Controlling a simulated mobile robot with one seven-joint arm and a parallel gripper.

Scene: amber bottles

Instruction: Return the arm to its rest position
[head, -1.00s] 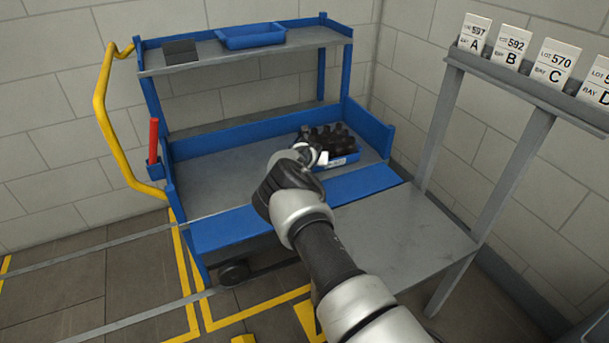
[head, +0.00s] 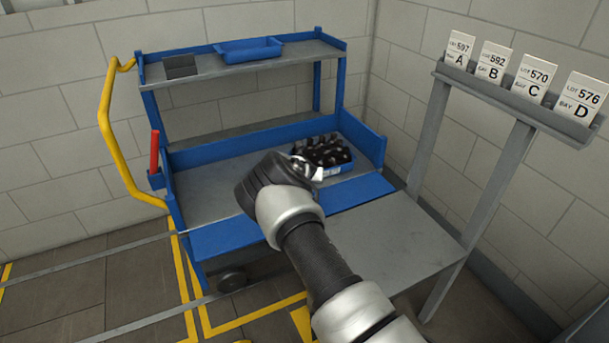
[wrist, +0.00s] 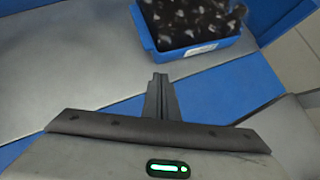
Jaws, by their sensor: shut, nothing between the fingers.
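My arm reaches from the bottom right of the head view toward the blue cart. My gripper (wrist: 161,82) shows in the wrist view with its two fingers together and nothing between them. In the head view its tip is mostly hidden behind my wrist. It is above the front of the cart's lower shelf (head: 205,190), apart from the blue crate. The blue crate (wrist: 195,52) holds several dark bottles (head: 325,150) and stands on that shelf, beyond my gripper.
A blue tray (head: 248,50) and a dark block (head: 180,67) are on the cart's upper shelf. A yellow handle (head: 108,130) and a red upright grip (head: 154,150) are at left. A grey table (head: 400,235) with a rack of lettered cards (head: 536,78) stands at right.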

